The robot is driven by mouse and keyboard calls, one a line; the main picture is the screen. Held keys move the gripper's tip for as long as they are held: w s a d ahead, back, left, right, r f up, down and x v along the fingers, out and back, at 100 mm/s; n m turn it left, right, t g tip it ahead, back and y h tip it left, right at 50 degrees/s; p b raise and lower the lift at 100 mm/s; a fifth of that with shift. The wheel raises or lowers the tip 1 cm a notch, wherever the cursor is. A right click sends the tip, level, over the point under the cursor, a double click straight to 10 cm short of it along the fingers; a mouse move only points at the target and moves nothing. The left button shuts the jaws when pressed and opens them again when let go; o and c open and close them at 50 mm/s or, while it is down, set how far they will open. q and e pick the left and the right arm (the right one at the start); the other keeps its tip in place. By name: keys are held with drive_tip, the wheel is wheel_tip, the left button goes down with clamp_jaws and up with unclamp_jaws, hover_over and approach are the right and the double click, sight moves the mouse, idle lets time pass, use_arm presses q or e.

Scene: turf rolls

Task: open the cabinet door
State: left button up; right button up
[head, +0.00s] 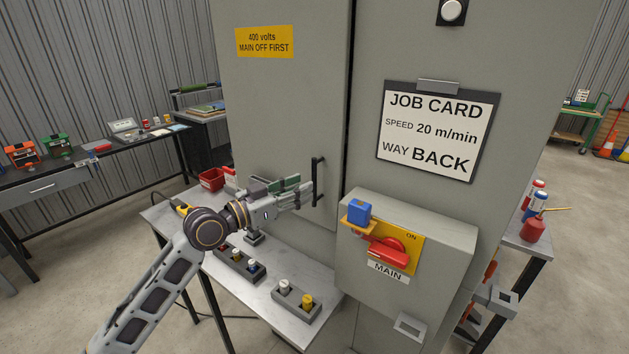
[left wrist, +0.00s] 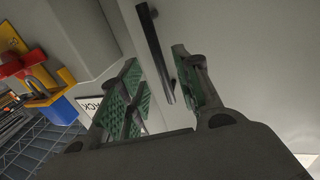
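The grey cabinet door (head: 285,100) stands shut, with a dark vertical bar handle (head: 318,182) near its right edge. My left gripper (head: 303,190) is open beside the handle. In the left wrist view the handle (left wrist: 157,55) shows between the two green-padded fingers (left wrist: 165,85), closer to the right one; I cannot tell whether they touch it. Right of the door, the main switch box (head: 455,240) bears a red rotary handle (head: 388,252) on a yellow plate marked ON. A blue padlock (head: 358,211) sits at the plate's upper left. My right gripper is not seen.
A job card (head: 437,130) hangs on the right panel. A yellow sign (head: 264,42) reads "400 volts MAIN OFF FIRST". Bottles (head: 533,200) stand at the right.

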sight(314, 182)
use_arm(q)
drive_tip(key=shift+p+x, duration=0.6)
drive_tip(key=shift+x, duration=2.15)
clamp_jaws()
